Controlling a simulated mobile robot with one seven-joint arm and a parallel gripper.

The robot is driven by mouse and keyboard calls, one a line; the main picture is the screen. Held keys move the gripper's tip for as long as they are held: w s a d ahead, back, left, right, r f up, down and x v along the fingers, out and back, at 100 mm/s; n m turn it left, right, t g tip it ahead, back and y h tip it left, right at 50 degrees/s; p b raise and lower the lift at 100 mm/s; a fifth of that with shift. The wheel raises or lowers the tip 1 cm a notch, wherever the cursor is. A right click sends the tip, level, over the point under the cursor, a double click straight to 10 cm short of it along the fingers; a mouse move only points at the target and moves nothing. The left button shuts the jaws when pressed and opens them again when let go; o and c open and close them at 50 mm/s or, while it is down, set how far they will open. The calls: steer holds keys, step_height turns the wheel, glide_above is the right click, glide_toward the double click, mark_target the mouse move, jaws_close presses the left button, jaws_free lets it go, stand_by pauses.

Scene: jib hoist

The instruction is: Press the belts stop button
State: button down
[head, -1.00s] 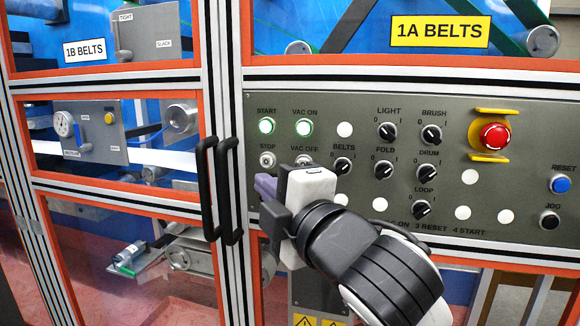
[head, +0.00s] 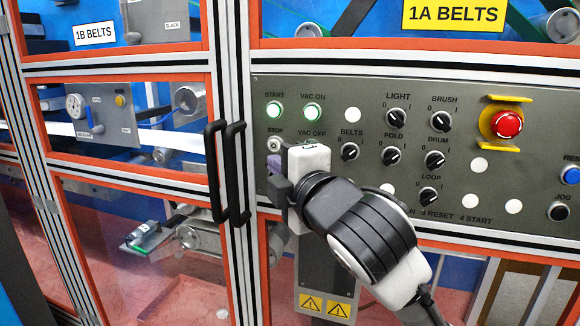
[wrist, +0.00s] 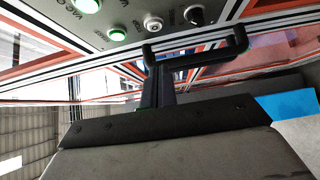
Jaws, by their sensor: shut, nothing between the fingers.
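The belts stop button is the small pale round button (head: 274,144) under the label STOP, below the green-lit START button (head: 274,110), at the left of the grey control panel (head: 460,190). My gripper (head: 274,163) is shut and empty, just below the stop button in the head view. I cannot tell how far it is from the panel face, and no press shows. My gripper covers the VAC OFF button.
Black door handles (head: 236,172) stand out just left of my gripper. The lit VAC ON button (head: 313,111) and the BELTS knob (head: 349,152) are close by. A red emergency stop (head: 507,124) is farther right.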

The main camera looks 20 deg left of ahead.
mark_target(268, 145)
steer(key=w+a, duration=0.1)
steer(key=w, duration=0.1)
steer(key=w+a+p, duration=0.1)
steer(key=w, duration=0.1)
steer(key=w+a+p, duration=0.1)
steer(key=w, duration=0.1)
steer(key=shift+w+r, duration=0.1)
steer(key=shift+w, duration=0.55)
